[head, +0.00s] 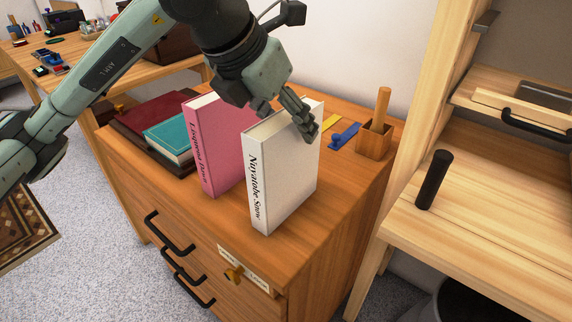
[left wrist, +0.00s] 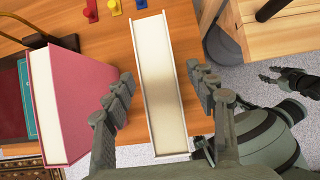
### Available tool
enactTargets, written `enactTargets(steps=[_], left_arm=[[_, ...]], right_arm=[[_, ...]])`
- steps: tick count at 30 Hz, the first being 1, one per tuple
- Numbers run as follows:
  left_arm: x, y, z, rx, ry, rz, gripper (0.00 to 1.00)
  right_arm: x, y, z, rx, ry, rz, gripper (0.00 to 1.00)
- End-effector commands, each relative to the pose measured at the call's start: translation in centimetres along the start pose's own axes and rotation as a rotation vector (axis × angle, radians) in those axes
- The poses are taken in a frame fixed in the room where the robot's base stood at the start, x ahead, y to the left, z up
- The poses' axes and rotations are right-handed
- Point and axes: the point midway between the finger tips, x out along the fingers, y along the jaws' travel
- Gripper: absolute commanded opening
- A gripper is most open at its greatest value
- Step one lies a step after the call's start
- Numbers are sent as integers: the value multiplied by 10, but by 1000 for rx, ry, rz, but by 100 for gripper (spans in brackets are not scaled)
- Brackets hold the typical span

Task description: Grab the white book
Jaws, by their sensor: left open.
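The white book (head: 283,172) stands upright on the wooden cabinet top, its spine lettering facing me. In the left wrist view, its pale top page edge (left wrist: 158,70) runs between the fingers. My left gripper (head: 284,112) is open at the book's top, coming from above. One finger is on the pink-book side and the other on the right side. In the left wrist view, the left gripper (left wrist: 162,92) shows gaps between both fingers and the book. What seems to be my right gripper (left wrist: 290,78) is over the floor at the right; its opening is unclear.
A pink book (head: 208,150) stands close to the left of the white one. A teal book (head: 170,137) lies behind it on a dark red item. A wooden holder (head: 375,142) and blue piece (head: 343,136) sit at the back right. A wooden workbench (head: 470,215) is at right.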

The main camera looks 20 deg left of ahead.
Motion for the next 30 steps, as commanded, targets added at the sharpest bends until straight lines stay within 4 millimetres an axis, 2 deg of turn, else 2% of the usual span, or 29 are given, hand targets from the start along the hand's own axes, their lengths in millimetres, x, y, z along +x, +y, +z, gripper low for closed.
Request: enactTargets(steps=[4,17,30], left_arm=[[0,0,0,0,0,-1,54],[0,0,0,0,0,-1,1],[-2,0,2,-1,-5,-1,0]], right_arm=[[0,0,0,0,1,0,40],[0,0,0,0,0,0,40],[0,0,0,1,-1,0,40]])
